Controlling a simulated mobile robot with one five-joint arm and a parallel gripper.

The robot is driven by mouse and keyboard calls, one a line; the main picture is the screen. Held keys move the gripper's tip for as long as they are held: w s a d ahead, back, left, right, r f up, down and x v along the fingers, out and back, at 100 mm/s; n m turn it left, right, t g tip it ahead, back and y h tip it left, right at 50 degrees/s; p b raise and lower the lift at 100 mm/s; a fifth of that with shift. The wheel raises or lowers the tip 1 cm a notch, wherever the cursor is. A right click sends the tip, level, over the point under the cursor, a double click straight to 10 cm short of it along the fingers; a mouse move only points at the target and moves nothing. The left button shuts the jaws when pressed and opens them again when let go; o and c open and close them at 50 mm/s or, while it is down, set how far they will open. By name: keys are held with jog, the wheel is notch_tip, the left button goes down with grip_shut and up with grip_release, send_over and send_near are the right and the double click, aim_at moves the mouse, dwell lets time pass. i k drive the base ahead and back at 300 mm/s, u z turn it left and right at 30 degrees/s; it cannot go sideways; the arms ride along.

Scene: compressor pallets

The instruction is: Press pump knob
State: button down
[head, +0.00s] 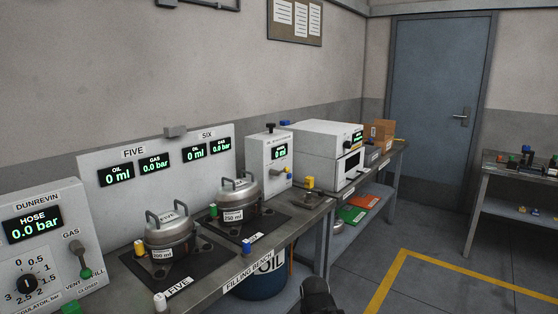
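A pale grey box (263,163) with a small green-lit display stands on the filling bench, right of the SIX vessel. A black knob (270,127) sticks up from its top. A small lever or nozzle (287,170) shows on its front. No readable label marks either as the pump knob. A dark rounded part, which looks like my gripper (318,296), shows at the bottom edge, in front of the bench and well below and apart from the box. Its fingers cannot be made out.
Metal vessels FIVE (169,240) and SIX (239,201) stand on dark mats. The DUNREVIN regulator panel (45,245) is at left. A blue OIL drum (262,284) sits under the bench. A white oven-like unit (325,150) stands farther right. Floor at right is clear.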

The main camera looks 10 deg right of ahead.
aim_at(270, 126)
jog(key=u, duration=0.4)
jog(key=k, duration=0.1)
jog(key=u, duration=3)
jog(key=k, duration=1.85)
jog(key=z, duration=1.9)
jog(key=i, duration=1.05)
jog(key=u, duration=0.2)
